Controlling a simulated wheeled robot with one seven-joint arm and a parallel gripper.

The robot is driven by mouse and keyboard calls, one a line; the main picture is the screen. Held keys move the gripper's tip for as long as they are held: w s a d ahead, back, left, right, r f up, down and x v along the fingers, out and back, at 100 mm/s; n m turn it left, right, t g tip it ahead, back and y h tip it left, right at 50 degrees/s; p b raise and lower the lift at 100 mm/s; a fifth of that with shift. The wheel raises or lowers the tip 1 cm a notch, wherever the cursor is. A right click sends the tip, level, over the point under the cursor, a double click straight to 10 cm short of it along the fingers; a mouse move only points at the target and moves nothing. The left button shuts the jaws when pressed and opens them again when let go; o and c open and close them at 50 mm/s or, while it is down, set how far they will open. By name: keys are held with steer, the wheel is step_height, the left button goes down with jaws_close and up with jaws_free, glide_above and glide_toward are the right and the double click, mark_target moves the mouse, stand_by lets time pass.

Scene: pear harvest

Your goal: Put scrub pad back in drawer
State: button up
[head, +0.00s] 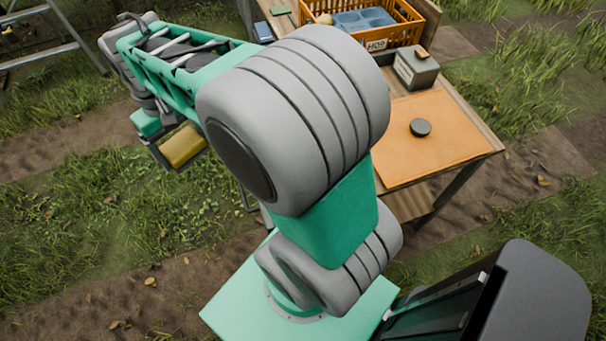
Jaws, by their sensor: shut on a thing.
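My gripper (172,148) hangs at the left over the grass, clear of the table. It is shut on a yellow block-like pad, which I take as the scrub pad (184,146). The pad is apart from everything else. The wooden table (462,165) stands at the right, behind my arm. I cannot make out a drawer; my arm covers much of the table's left side and front.
An orange mat (405,155) on the table bears a dark round puck (420,128). Behind it stand a grey box (416,68) and an orange crate (408,30) holding a blue tray (362,20). A ladder (40,45) stands at the far left.

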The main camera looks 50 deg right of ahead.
steer(key=s+d+f+m+b, duration=0.3)
steer(key=s+d+f+b, duration=0.5)
steer(key=s+f, duration=0.3)
steer(key=s+d+f+m+b, duration=0.2)
steer(key=s+d+f+b, duration=0.5)
steer(key=s+d+f, duration=0.3)
steer(key=w+d+f, duration=0.1)
steer(key=d+f, duration=0.2)
steer(key=w+d+f, duration=0.1)
steer(key=d+f, duration=0.2)
steer(key=d, duration=0.1)
steer(key=w+d+f+b, duration=0.1)
steer(key=w+d+f, duration=0.1)
steer(key=d+f, duration=0.1)
steer(key=shift+d, duration=0.45)
steer(key=shift+w+d+f, duration=0.1)
steer(key=shift+d+f, duration=0.1)
steer(key=shift+f, duration=0.1)
steer(key=shift+f+b, duration=0.3)
steer(key=shift+f, duration=1.4)
steer(key=o, duration=1)
steer(key=shift+r, duration=0.1)
